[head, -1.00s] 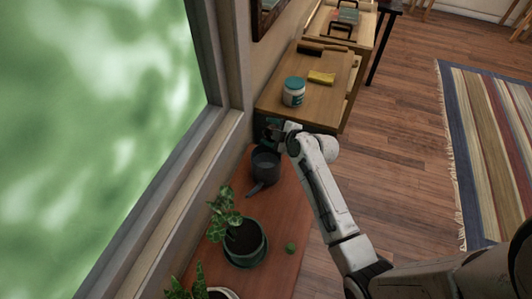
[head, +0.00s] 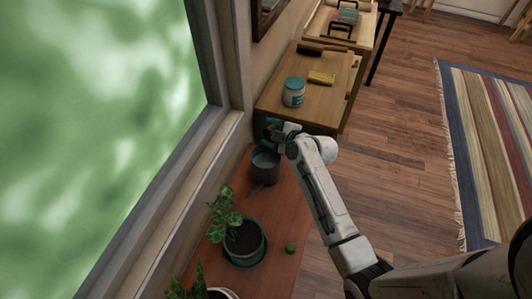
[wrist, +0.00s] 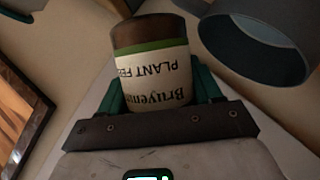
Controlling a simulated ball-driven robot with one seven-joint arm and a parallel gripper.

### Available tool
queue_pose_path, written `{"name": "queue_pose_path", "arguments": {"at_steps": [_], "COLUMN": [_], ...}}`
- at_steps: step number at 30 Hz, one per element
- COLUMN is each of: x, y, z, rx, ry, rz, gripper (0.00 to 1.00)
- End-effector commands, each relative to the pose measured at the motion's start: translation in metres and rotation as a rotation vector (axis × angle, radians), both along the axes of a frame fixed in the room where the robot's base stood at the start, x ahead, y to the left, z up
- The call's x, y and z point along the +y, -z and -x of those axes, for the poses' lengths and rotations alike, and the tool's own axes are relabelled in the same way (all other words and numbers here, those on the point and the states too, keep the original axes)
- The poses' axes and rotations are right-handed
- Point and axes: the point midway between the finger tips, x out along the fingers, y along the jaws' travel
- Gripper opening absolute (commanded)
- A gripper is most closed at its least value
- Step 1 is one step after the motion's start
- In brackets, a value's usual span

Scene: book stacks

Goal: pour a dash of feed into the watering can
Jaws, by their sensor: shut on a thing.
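The feed bottle (wrist: 150,65) is brown with a cream "PLANT FEED" label and a green band. In the wrist view it sits between the teal fingers of my gripper (wrist: 160,95), which is shut on it. Its lettering is upside down in that picture. In the head view my gripper (head: 276,133) is just beyond the watering can, close to its far rim, and largely hides the bottle. The dark grey watering can (head: 264,168) stands on the reddish-brown sill table, spout toward the near side. Its round end shows at upper right in the wrist view (wrist: 258,45), apart from the bottle.
A potted plant (head: 243,243) and a small green ball-like thing (head: 291,248) are nearer on the table (head: 285,210). The window wall (head: 175,190) borders the left.

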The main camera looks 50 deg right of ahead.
Motion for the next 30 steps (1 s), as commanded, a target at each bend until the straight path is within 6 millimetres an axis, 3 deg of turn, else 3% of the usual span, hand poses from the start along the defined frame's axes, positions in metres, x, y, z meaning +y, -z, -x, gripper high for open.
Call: {"name": "queue_pose_path", "arguments": {"at_steps": [30], "x": [-0.0027], "y": [-0.0043], "z": [0.0], "rx": [0.001], "ry": [0.0], "rz": [0.063], "gripper": [0.21]}}
